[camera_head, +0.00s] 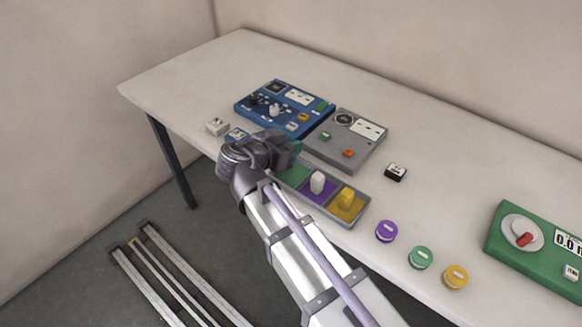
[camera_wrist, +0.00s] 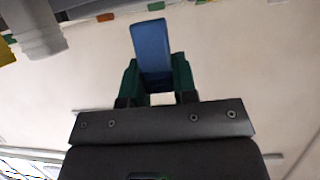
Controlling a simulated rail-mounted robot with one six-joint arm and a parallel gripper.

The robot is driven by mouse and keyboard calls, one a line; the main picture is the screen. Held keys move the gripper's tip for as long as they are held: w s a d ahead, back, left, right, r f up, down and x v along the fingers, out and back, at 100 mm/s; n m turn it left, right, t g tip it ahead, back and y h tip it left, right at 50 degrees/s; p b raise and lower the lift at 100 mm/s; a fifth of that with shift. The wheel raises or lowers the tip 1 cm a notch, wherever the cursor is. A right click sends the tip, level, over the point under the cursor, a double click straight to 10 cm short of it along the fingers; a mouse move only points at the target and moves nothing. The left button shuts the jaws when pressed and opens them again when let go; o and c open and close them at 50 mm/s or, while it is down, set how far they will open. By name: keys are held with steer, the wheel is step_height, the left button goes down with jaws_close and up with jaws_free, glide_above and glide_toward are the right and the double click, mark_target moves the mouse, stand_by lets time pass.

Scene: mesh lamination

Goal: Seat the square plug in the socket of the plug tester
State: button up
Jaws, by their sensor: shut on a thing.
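My gripper (camera_wrist: 157,85) has green fingers shut on a blue block (camera_wrist: 151,45). The block is probably the square plug, but its shape end-on does not show. In the head view my gripper (camera_head: 297,148) is over the table's front part, by the near edge of the grey box (camera_head: 362,148), and the block is hard to make out. A blue panel (camera_head: 262,112) with knobs, a screen and a label stands left of the grey box, which has a round dial and coloured parts. I cannot tell which is the plug tester, and no socket is clear.
A divided tray (camera_head: 334,218) near the front edge has a white peg (camera_head: 317,182) and a yellow block (camera_head: 347,196); its green compartment looks empty. Purple (camera_head: 387,231), green (camera_head: 421,258) and yellow discs (camera_head: 456,277) lie right. A green device (camera_head: 530,262) stands far right.

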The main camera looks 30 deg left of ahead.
step_height(320, 180, down, 5)
steer(key=b, duration=0.4)
steer(key=shift+r+b, duration=0.15)
steer(key=shift+b, duration=0.25)
steer(key=shift+r, duration=0.25)
steer(key=shift+f, duration=0.25)
steer(key=o, duration=1)
steer(key=shift+c, duration=0.2)
steer(key=p+v, duration=0.4)
steer(key=v, duration=0.7)
steer(key=shift+a, duration=0.3)
steer(key=shift+o, duration=0.4)
steer(key=shift+f, duration=0.1)
